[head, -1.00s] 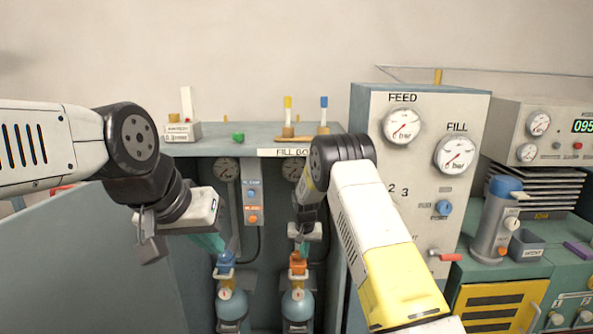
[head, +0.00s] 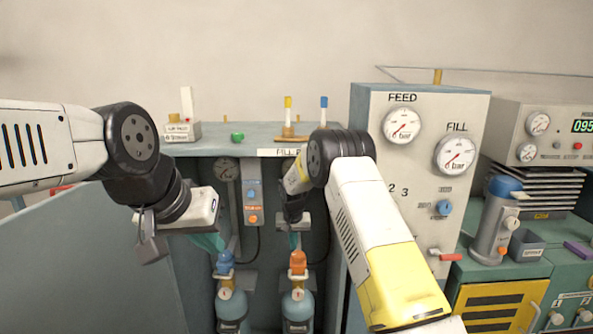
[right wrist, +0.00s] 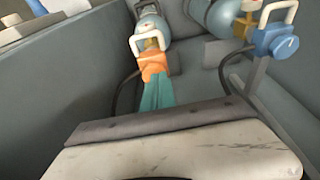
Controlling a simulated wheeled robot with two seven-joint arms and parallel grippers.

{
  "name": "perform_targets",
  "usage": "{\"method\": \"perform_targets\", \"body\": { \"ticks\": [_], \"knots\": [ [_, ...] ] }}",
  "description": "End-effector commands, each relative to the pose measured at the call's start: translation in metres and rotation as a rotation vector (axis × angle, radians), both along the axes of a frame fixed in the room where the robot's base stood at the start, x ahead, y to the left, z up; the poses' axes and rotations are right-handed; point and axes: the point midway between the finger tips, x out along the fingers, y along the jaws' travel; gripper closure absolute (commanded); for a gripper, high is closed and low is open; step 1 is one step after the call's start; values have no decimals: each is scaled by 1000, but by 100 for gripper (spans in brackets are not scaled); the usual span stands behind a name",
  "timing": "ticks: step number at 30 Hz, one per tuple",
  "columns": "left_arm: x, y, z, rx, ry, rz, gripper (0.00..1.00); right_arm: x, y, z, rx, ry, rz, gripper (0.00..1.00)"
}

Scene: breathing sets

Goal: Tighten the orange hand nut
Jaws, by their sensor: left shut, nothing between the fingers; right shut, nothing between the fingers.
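The orange hand nut (head: 298,260) sits on top of the right-hand blue-grey cylinder (head: 298,303) in the fill box. It also shows in the right wrist view (right wrist: 153,62). My right gripper (head: 294,241) is shut and empty, its teal fingers pointing down just above the nut. In the right wrist view the fingertips (right wrist: 156,82) meet the nut's near edge; I cannot tell whether they touch it.
The fill box walls (head: 190,250) enclose both cylinders. A black hose (right wrist: 118,95) runs beside the orange nut. Small items, including a green knob (head: 237,137), stand on the box top.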

Motion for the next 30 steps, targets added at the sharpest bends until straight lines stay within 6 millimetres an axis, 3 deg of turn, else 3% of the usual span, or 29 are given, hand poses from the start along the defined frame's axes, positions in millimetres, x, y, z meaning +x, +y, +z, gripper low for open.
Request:
{"method": "perform_targets", "body": {
  "ticks": [15, 30],
  "knots": [
    [0, 0, 0, 0, 0, 0, 100, -1, 0, -58, 0, 2, 0, 100],
    [0, 0, 0, 0, 0, 0, 100, 0, 0, -65, 0, 1, 0, 100]
  ]
}}
